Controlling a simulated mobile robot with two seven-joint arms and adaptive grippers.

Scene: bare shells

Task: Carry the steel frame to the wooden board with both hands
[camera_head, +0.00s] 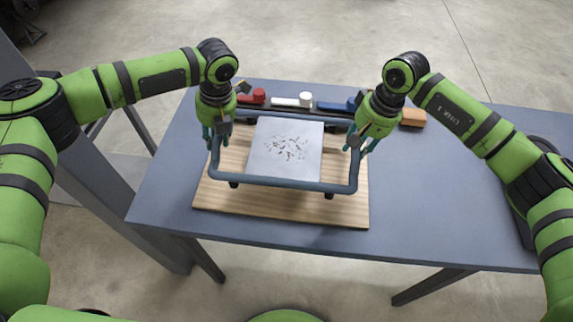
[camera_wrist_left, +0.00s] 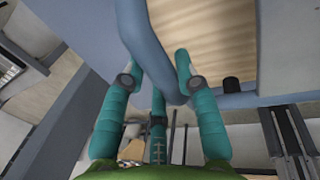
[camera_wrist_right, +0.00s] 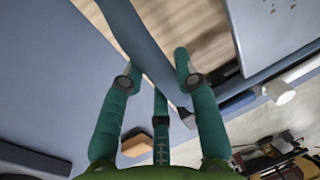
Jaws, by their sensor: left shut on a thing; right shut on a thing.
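The steel frame (camera_head: 285,184) is a blue-grey tube rectangle with a light speckled plate in its middle. It is over the wooden board (camera_head: 280,212), which lies on the table; I cannot tell for sure whether its small dark feet touch the board. My left gripper (camera_head: 214,138) is shut on the frame's left side tube, which also shows in the left wrist view (camera_wrist_left: 150,45). My right gripper (camera_head: 360,146) is shut on the right side tube, which also shows in the right wrist view (camera_wrist_right: 140,40). The frame looks roughly level.
The blue-grey table (camera_head: 440,205) is clear to the right and left of the board. Behind the frame lie a red-ended tool (camera_head: 258,96), a white-ended one (camera_head: 305,100) and a blue one (camera_head: 330,106) in a row. An orange-brown block (camera_head: 412,117) sits by my right gripper.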

